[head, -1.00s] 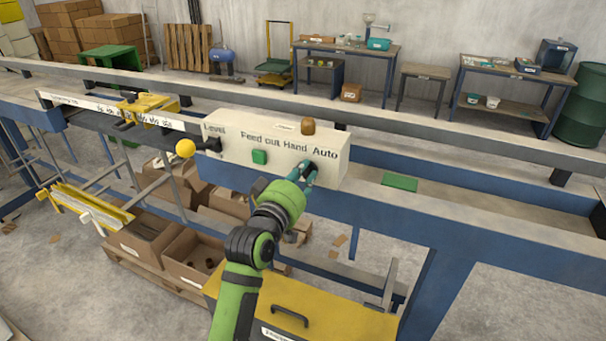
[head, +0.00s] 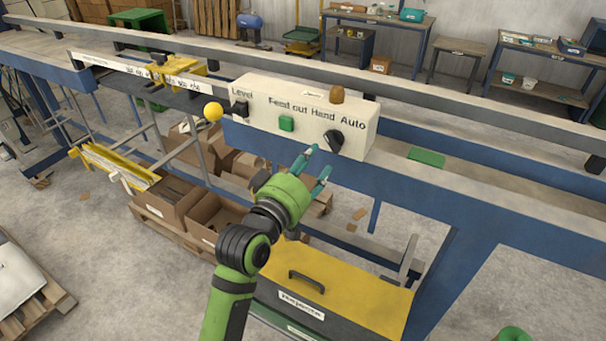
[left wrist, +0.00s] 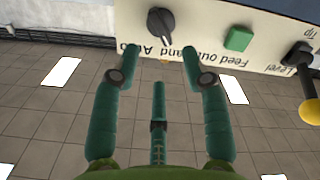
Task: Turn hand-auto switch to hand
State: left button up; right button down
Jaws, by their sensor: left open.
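The hand-auto switch is a black rotary knob (head: 334,140) on the front of the cream control box (head: 262,118), below the words Hand and Auto. It also shows in the left wrist view (left wrist: 160,22), where the box appears upside down. The knob's handle sits at a slant; I cannot tell for sure which word it points to. My left gripper (head: 320,161) is open and empty, just in front of and below the knob, apart from it. Its spread teal fingers also show in the left wrist view (left wrist: 161,52). My right gripper is not in view.
A green button (head: 286,123) sits left of the knob, and a black level lever (head: 239,108) with a yellow ball (head: 213,112) farther left. A brown knob (head: 337,94) tops the box. Blue machine beams (head: 430,185) run alongside. A yellow-topped box (head: 350,285) stands below.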

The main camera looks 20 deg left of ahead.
pick_arm(q)
jog(key=shift+s+a, duration=0.2)
jog(key=shift+s, duration=0.75)
jog(key=shift+s+a, duration=0.15)
jog(key=shift+s, duration=0.75)
